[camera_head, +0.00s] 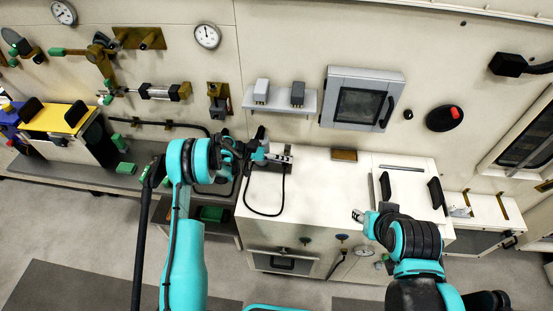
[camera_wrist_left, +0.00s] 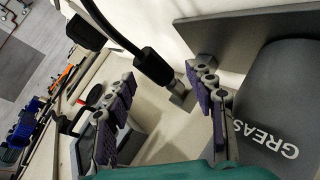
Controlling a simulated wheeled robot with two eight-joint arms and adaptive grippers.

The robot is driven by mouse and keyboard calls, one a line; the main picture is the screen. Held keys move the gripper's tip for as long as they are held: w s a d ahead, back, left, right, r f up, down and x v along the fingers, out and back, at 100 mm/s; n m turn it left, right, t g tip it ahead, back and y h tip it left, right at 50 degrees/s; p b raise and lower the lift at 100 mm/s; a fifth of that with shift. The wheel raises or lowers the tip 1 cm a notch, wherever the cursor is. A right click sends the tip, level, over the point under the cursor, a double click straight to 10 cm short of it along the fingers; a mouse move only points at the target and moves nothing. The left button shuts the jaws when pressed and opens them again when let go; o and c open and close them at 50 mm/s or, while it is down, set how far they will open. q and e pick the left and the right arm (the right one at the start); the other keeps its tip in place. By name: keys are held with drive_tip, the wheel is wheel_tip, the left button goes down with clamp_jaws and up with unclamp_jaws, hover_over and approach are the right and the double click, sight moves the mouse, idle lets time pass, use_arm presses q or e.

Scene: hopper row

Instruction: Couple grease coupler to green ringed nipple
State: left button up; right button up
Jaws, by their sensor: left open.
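The grease coupler (camera_wrist_left: 155,68) is a thick black cylinder with a grey end on a black hose, in the left wrist view. My left gripper (camera_wrist_left: 164,84) is open, its two purple-padded fingers either side of the coupler. I cannot tell whether either finger touches it. In the head view my left gripper (camera_head: 280,158) is over the back left of the white cabinet top, hiding the coupler; the hose (camera_head: 248,208) loops down beside it. Small ringed fittings show on the cabinet front, one of them apparently green (camera_head: 282,249). My right gripper (camera_head: 357,215) is near the cabinet's front edge; its jaw opening is unclear.
A shelf (camera_head: 280,102) with two small boxes and a grey wall cabinet (camera_head: 362,80) are behind. The white cabinet top (camera_head: 325,190) is clear between the arms.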

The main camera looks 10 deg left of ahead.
use_arm(q)
clamp_jaws()
idle(0.5)
